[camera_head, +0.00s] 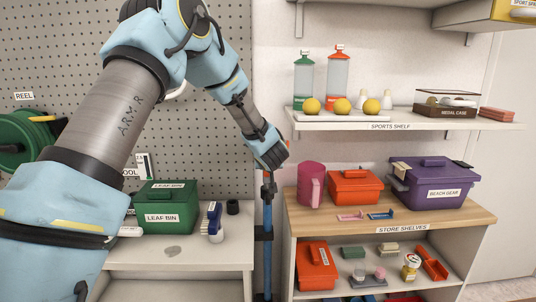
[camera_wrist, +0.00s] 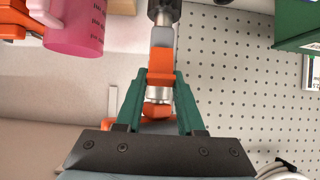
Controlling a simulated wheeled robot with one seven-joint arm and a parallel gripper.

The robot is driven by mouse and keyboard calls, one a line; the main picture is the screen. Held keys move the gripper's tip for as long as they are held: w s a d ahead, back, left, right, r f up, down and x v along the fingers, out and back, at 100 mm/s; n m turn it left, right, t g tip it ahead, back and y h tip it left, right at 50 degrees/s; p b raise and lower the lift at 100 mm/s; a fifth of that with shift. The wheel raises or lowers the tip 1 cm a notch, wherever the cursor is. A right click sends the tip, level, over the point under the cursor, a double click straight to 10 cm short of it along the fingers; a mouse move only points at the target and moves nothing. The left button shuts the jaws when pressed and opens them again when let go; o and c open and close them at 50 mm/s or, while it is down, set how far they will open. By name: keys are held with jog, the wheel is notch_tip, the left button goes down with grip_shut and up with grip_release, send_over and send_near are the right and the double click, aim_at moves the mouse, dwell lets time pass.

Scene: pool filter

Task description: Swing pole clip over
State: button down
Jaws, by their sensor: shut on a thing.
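A blue pole (camera_head: 267,215) stands upright between the left counter and the store shelves, with black fittings along it. At its upper end, the wrist view shows an orange pole clip (camera_wrist: 161,62) with a silver collar below it and a grey and black part (camera_wrist: 163,15) above. My gripper (camera_wrist: 162,80) has its green fingers on either side of the orange clip, shut on it. In the head view my gripper (camera_head: 270,155) is at the pole's top and hides most of the clip. How far the clip is swung cannot be told.
A pink jug (camera_head: 311,185) and an orange box (camera_head: 355,187) stand close to the right on the store shelves (camera_head: 420,216). A green leaf bin (camera_head: 166,208) is on the left counter. The sports shelf (camera_head: 400,123) juts out at upper right. Pegboard lies behind.

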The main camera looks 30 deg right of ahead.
jog(key=shift+w+d+g+p, duration=0.15)
jog(key=shift+g+p, duration=0.25)
jog(key=shift+p, duration=0.95)
jog(key=shift+r, duration=0.1)
jog(key=c, duration=0.5)
grip_release()
jog(key=b+v, duration=0.2)
jog(key=v, duration=0.8)
jog(key=shift+s+r, duration=0.3)
